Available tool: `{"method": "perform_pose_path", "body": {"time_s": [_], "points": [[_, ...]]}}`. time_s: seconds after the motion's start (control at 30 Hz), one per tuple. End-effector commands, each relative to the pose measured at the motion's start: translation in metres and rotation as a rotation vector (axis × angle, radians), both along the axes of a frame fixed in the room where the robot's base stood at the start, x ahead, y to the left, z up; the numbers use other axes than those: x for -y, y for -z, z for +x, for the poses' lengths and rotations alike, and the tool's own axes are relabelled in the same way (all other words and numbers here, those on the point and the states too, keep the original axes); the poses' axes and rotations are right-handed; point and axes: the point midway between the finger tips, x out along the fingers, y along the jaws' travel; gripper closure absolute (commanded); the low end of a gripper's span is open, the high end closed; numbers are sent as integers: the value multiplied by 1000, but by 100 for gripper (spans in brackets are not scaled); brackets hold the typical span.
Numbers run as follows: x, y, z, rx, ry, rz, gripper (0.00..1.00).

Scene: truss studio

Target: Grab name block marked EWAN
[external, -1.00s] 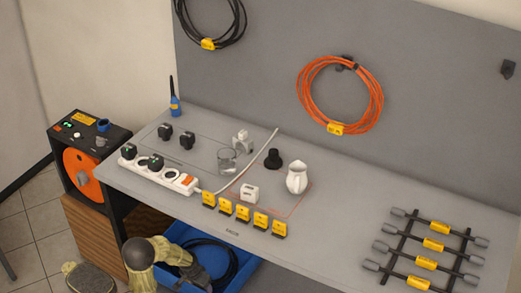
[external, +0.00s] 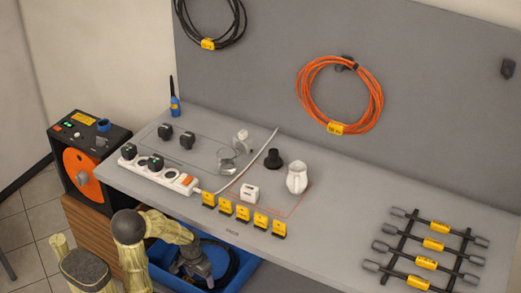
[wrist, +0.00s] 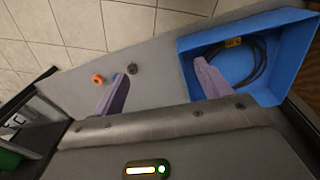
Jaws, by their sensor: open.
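Several small black blocks with yellow labels stand in a row along the bench's front edge in the external view. They are the leftmost block (external: 208,200), three in the middle, one of them here (external: 243,213), and the rightmost block (external: 279,229). The lettering is too small to read, so I cannot tell which says EWAN. My gripper (external: 203,279) is below the bench front, over the blue bin. In the wrist view my gripper (wrist: 158,88) shows two spread fingers with nothing between them. No name block shows there.
The blue bin (wrist: 275,92) holds a coiled black cable (wrist: 241,67) with a yellow tag. Bare bench lies between blocks and rack.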

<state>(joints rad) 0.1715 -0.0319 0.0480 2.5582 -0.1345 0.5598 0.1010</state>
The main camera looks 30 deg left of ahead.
Motion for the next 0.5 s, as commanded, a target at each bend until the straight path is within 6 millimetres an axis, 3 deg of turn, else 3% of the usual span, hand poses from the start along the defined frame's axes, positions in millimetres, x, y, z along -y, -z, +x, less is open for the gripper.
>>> {"method": "perform_pose_path", "body": {"time_s": [0.03, 0.5], "points": [[4, -25, -4, -14, 13, -7, 24], [39, -144, -30, -148, 107, -69, 24]]}}
